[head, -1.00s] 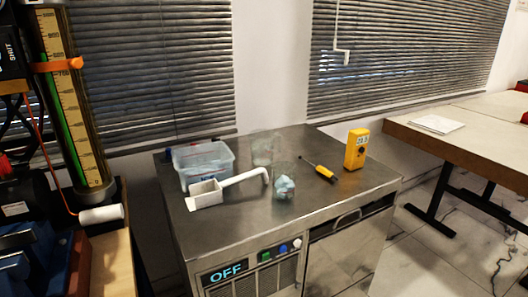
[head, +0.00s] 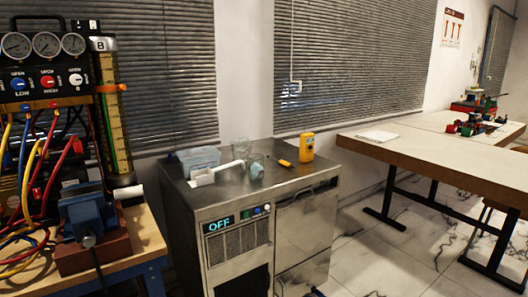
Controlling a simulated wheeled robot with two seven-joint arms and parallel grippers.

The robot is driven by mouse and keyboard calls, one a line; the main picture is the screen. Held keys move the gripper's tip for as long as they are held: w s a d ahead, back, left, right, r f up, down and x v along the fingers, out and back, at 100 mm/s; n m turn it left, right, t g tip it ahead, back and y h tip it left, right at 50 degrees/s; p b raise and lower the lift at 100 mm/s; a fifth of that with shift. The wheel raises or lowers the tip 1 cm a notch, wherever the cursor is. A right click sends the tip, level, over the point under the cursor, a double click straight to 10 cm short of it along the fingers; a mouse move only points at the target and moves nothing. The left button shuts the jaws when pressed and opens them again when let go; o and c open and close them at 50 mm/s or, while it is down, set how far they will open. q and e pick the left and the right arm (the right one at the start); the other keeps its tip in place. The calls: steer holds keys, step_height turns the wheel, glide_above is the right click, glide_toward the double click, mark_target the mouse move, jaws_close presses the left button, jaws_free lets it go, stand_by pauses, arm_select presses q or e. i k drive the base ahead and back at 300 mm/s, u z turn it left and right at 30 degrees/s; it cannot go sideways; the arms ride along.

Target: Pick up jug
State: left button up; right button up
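A clear glass vessel (head: 241,147), which may be the jug, stands at the back of the steel cabinet top (head: 228,189). A second clear glass (head: 256,170) with pale contents is in front of it and a little right. Both are small and see-through, so I cannot tell surely which is the jug. A white scoop (head: 203,177) and a clear tub (head: 197,158) with pale bluish contents are to their left. Neither of my grippers shows in the head view.
A yellow meter (head: 306,147) and a screwdriver (head: 286,163) are on the cabinet's right. The cabinet display (head: 219,225) reads OFF. A bench with a blue vise (head: 86,215), gauges and hoses stands left. A long table (head: 425,149) stands right, with marble floor between.

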mark_target(240, 145)
steer(key=z, duration=0.8)
steer(key=i, duration=0.95)
steer(key=z, duration=0.35)
steer(key=i, duration=0.95)
steer(key=u, duration=0.55)
